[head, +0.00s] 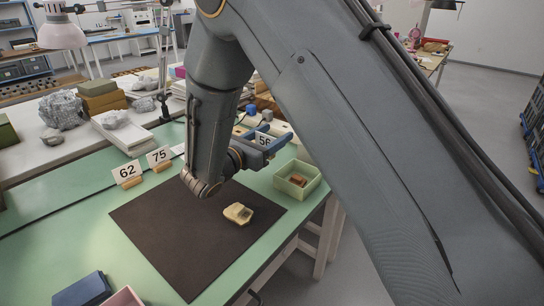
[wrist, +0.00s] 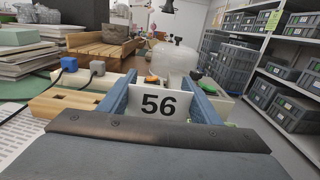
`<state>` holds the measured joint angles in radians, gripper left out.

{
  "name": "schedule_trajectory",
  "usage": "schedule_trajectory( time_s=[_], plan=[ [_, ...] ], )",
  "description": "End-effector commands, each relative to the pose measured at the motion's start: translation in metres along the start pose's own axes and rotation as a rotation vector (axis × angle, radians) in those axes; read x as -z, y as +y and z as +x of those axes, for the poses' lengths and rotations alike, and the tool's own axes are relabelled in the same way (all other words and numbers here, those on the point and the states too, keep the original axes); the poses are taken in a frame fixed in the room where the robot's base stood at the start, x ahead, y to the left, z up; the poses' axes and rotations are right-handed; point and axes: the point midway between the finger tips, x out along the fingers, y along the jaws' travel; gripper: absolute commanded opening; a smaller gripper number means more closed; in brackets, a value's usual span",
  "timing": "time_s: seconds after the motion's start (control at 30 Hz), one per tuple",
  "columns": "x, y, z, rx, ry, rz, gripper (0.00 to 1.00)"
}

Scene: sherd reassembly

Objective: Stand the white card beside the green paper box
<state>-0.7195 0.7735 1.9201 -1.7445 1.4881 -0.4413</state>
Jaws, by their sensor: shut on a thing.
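My gripper (wrist: 161,106) is shut on the white card (wrist: 146,106), which carries the number 56 and stands upright between the two blue fingers in the wrist view. In the head view the card (head: 264,141) is held above the green table, up and to the left of the green paper box (head: 302,190). The box is open on top and holds a small reddish-brown piece (head: 298,180). The card's lower edge is hidden by the gripper in the head view, so its height over the table is hard to tell.
Cards 62 (head: 127,172) and 75 (head: 159,155) stand in wooden holders at the table's left. A pale sherd (head: 238,213) lies on the dark mat (head: 190,255). A blue box (head: 84,289) lies near the front edge. Wooden blocks (wrist: 58,104) show beside my gripper.

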Motion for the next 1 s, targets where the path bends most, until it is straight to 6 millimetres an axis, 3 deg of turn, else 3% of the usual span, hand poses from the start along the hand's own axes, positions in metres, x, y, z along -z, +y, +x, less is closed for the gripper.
schedule_trajectory(
  time_s=[0.5, 0.87, 0.9, 1.0],
  plan=[
    [0.054, -0.002, 0.002, 0.004, 0.001, -0.001, 0.37],
    [0.057, -0.002, 0.002, 0.004, 0.000, 0.000, 0.37],
    [0.057, -0.002, 0.002, 0.004, 0.000, 0.001, 0.64],
    [0.056, -0.002, 0.002, 0.004, 0.000, 0.001, 0.65]
  ],
)
